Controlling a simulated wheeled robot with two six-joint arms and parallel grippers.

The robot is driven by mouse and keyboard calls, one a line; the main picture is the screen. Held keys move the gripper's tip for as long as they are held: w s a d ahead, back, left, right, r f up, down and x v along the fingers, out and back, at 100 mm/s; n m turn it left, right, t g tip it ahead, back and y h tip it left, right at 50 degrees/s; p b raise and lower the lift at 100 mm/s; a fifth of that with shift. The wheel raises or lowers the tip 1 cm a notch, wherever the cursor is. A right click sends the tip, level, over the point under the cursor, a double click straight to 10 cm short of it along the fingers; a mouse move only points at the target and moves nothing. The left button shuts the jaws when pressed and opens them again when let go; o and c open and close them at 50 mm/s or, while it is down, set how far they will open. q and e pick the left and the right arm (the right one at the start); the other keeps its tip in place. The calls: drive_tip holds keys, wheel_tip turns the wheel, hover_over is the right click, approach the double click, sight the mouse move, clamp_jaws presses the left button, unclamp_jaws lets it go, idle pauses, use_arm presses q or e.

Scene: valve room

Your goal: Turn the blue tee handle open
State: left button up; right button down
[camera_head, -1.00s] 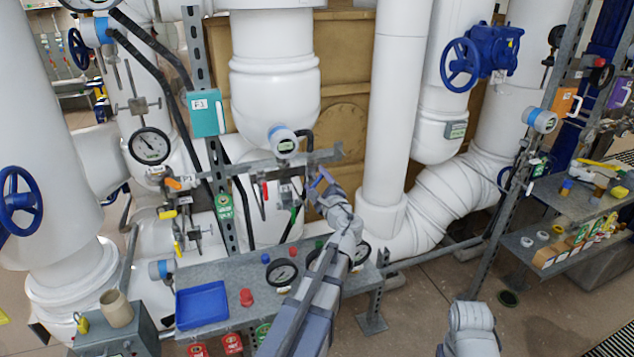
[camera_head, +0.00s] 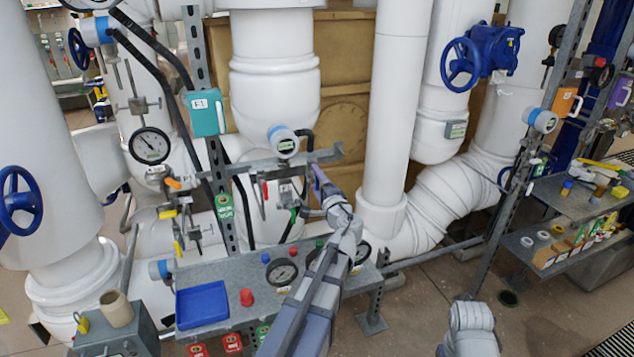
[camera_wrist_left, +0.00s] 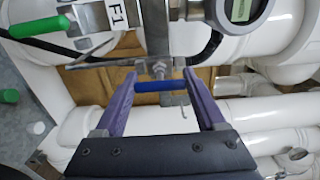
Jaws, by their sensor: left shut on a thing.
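The blue tee handle (camera_wrist_left: 160,86) lies crosswise between the two purple fingers of my left gripper (camera_wrist_left: 160,80) in the left wrist view. Its ends meet the inner sides of the fingers, and the gripper is shut on it. A small metal stem and nut show just above the handle's middle. In the head view my left gripper (camera_head: 316,172) is at the pipework right of the small valves, and the handle is hidden there by the fingers. My right gripper is out of view.
A round gauge with a blue collar (camera_head: 283,141) sits just above my left gripper. A red-handled valve (camera_head: 265,190) is close on its left. Below, a grey shelf (camera_head: 235,267) bears a blue tray (camera_head: 202,304) and loose gauges. A thick white pipe (camera_head: 392,110) stands at right.

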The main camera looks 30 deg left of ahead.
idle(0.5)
use_arm(q)
drive_tip(key=o, duration=1.3)
drive_tip(key=v, duration=0.8)
drive_tip(key=shift+f, duration=0.1)
drive_tip(key=s+d+f+n+g+h, duration=0.1)
drive_tip(key=s+d+f+g+h, duration=0.3)
drive_tip(key=d, duration=0.6)
drive_tip(key=s+d+f+n+g+h+p, duration=0.1)
drive_tip(key=s+d+f+g+h, duration=0.3)
drive_tip(key=s+d+f, duration=0.5)
drive_tip(key=s+d+f+n+g+h+p, duration=0.1)
drive_tip(key=s+d+f+n+g+h, duration=0.1)
drive_tip(key=s+d+f+g+h, duration=0.2)
drive_tip(key=shift+s+d+f, duration=0.45)
drive_tip(key=shift+s+d, duration=0.25)
drive_tip(key=shift+d, duration=0.4)
drive_tip(key=shift+s+d+f, duration=0.5)
drive_tip(key=shift+s+d, duration=0.15)
drive_tip(key=shift+d, duration=0.45)
drive_tip(key=shift+s+d+f, duration=0.45)
drive_tip(key=shift+s+d, duration=0.25)
drive_tip(key=shift+d, duration=0.45)
